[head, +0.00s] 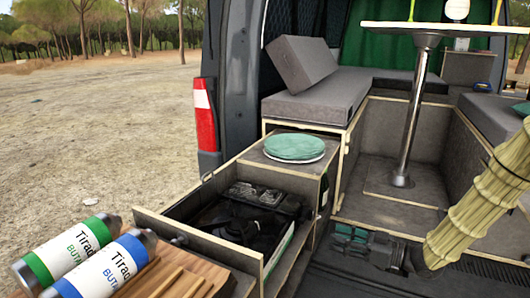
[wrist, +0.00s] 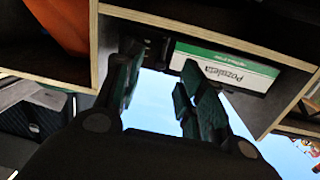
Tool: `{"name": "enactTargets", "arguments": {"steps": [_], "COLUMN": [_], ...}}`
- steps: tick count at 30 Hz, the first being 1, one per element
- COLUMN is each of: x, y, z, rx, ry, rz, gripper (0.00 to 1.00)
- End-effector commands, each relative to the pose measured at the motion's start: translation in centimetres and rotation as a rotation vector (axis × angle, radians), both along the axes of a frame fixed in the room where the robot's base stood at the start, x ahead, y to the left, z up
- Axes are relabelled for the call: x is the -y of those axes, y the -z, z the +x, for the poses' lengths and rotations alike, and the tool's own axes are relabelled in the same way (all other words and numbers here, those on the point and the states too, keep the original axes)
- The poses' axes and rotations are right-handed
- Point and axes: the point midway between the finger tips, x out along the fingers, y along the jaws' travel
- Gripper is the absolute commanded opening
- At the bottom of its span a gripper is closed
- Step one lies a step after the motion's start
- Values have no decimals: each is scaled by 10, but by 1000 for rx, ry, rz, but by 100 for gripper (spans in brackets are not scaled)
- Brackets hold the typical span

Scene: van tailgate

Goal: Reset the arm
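My arm, in a tan, ribbed, bamboo-like cover, comes in from the right of the head view. My gripper (head: 338,240) points left, low over the dark van floor beside the open drawer (head: 235,253). In the wrist view the two dark green fingers of my gripper (wrist: 158,78) stand apart. Nothing shows between them but a pale blue area behind. A white and green box (wrist: 225,67) with printed text lies beyond the fingertips, apart from them.
The drawer holds dark items. A round green-topped lid (head: 295,147) sits on the cabinet. Green (head: 68,250) and blue (head: 103,268) butane canisters lie at front left. A table post (head: 414,115) stands behind my gripper. Grey cushions (head: 318,97) line the bench.

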Motion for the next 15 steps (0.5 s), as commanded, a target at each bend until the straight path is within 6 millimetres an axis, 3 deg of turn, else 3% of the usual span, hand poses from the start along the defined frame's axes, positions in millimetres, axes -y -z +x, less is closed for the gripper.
{"name": "enactTargets", "arguments": {"steps": [8, 11, 15], "x": [-32, -39, -45], "y": [98, 137, 188], "z": [-24, -48, -96], "rx": [-336, -466, -657], "ry": [236, 315, 420], "rz": [-106, -163, -258], "gripper": [39, 39, 39]}}
